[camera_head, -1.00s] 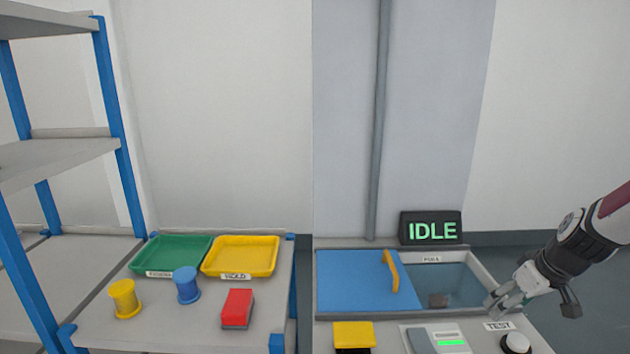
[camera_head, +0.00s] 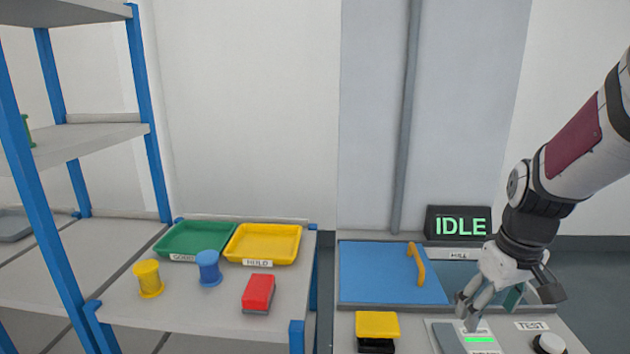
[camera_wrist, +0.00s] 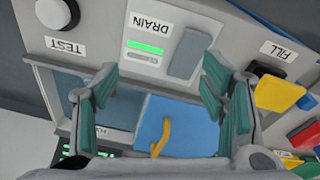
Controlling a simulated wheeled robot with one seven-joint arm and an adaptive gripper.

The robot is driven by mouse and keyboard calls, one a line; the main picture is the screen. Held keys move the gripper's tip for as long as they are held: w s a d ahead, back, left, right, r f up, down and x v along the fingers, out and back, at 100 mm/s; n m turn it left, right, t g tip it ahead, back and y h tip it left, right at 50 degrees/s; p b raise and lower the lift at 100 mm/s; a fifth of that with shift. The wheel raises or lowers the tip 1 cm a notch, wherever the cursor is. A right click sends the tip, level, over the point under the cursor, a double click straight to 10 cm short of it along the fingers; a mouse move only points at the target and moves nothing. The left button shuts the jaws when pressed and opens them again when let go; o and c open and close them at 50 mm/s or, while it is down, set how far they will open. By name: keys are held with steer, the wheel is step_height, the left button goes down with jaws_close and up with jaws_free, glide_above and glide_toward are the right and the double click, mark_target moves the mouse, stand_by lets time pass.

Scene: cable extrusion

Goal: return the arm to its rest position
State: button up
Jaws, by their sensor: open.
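My gripper (camera_head: 490,308) hangs from my arm at the right of the head view, above the right part of the machine top and in front of the water tank. In the wrist view my gripper (camera_wrist: 163,95) has its two green-padded fingers wide apart with nothing between them. Below it in the wrist view lie the tank, the blue lid (camera_wrist: 175,122) with its yellow handle (camera_wrist: 161,138), and the panel with the DRAIN label (camera_wrist: 150,24). My gripper hides part of the tank and panel in the head view.
The display (camera_head: 458,224) reads IDLE. A yellow-capped button (camera_head: 377,325) and a TEST knob (camera_head: 549,343) stand on the machine. On the left table are a green tray (camera_head: 195,239), a yellow tray (camera_head: 263,243), a yellow spool (camera_head: 148,279), a blue spool (camera_head: 208,268) and a red block (camera_head: 258,292). A shelf (camera_head: 95,143) rises at left.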

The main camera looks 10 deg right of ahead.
steer(key=s+a+b, duration=0.6)
steer(key=s+a, duration=1.2)
steer(key=s, duration=0.1)
step_height(320, 180, up, 23)
steer(key=t+p, duration=0.2)
steer(key=p, duration=1.9)
steer(key=shift+s+t+y, duration=0.15)
steer(key=shift+t+y, duration=0.15)
